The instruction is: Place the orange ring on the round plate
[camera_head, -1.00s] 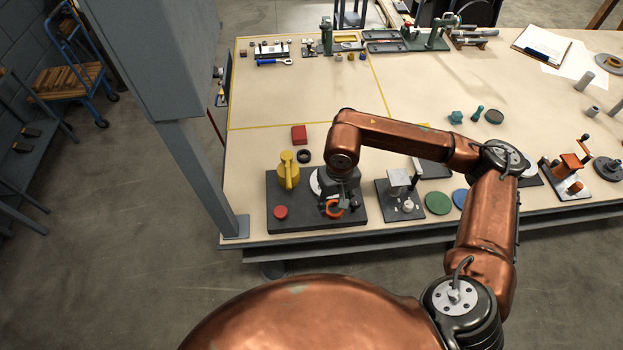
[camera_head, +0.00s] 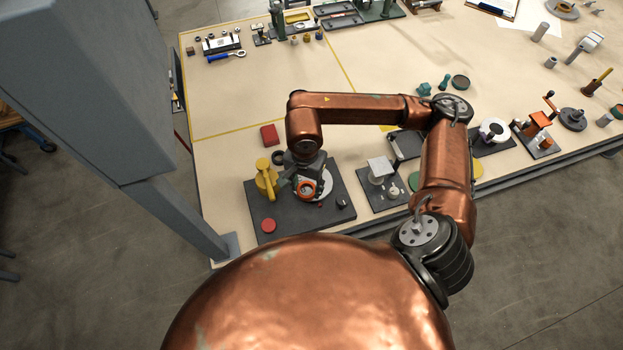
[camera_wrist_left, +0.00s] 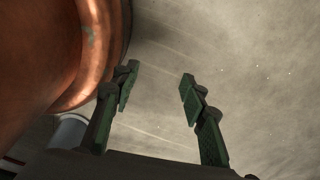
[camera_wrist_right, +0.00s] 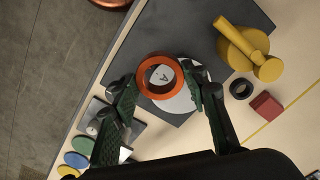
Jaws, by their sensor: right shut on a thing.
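The orange ring (camera_wrist_right: 143,87) is between the fingertips of my right gripper (camera_wrist_right: 165,88), which is shut on it. In the head view, the ring (camera_head: 306,191) shows under my right gripper (camera_head: 307,184). The round plate (camera_wrist_right: 183,98) is pale, with a letter on it, and lies on the dark base board. The ring overlaps the plate's edge in the right wrist view, and the plate (camera_head: 326,184) is partly hidden by the gripper in the head view. I cannot tell the height of the ring over it. My left gripper (camera_wrist_left: 158,88) is open and empty above bare floor.
The dark board (camera_head: 267,224) carries a yellow lever part (camera_head: 265,178) and a red button (camera_head: 268,225). A red block (camera_head: 270,136) and a black ring (camera_head: 278,157) lie behind it. A fixture board (camera_head: 381,196) stands to the right. The table's left middle is clear.

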